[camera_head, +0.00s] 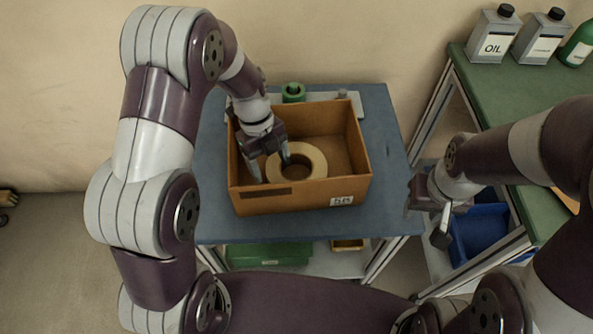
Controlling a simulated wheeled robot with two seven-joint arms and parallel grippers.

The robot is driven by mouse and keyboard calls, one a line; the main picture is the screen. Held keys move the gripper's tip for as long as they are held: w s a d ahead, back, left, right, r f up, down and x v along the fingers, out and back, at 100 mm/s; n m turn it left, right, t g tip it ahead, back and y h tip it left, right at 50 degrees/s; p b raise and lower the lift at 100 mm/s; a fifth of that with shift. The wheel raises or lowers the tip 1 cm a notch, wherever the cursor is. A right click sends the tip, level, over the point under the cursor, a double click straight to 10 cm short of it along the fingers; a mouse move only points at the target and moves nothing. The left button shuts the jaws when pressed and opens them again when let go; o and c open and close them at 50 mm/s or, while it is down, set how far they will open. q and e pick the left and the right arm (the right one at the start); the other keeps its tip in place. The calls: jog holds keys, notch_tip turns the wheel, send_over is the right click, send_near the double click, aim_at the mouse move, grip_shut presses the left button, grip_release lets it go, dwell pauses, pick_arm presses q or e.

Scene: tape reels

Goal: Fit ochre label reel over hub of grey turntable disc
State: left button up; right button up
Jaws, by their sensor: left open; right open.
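A pale ochre reel (317,160) lies flat inside a brown box (300,197) on the blue table. My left gripper (270,167) reaches down into the box at the reel's left side. It is open, with one finger outside the reel's left edge and the other at its central hole. I cannot tell whether the fingers touch it. My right gripper (428,218) is open and empty, off the table's right edge. A grey plate (318,96) shows partly behind the box, with a green reel (293,92) and a small grey post (342,94). I cannot make out a grey turntable disc.
The box walls stand around the reel and my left gripper. The blue table (388,135) is bare to the right of the box. A green bench (490,95) at the right holds two grey cans (492,36) (540,38) and a green bottle (578,45). A blue bin (480,235) sits below.

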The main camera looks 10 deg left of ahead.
aim_at(277, 178)
pick_arm(q)
jog(key=x, duration=0.5)
jog(key=shift+d+f, duration=0.3)
jog(key=shift+d, duration=0.1)
grip_shut()
jog(key=shift+r, duration=0.15)
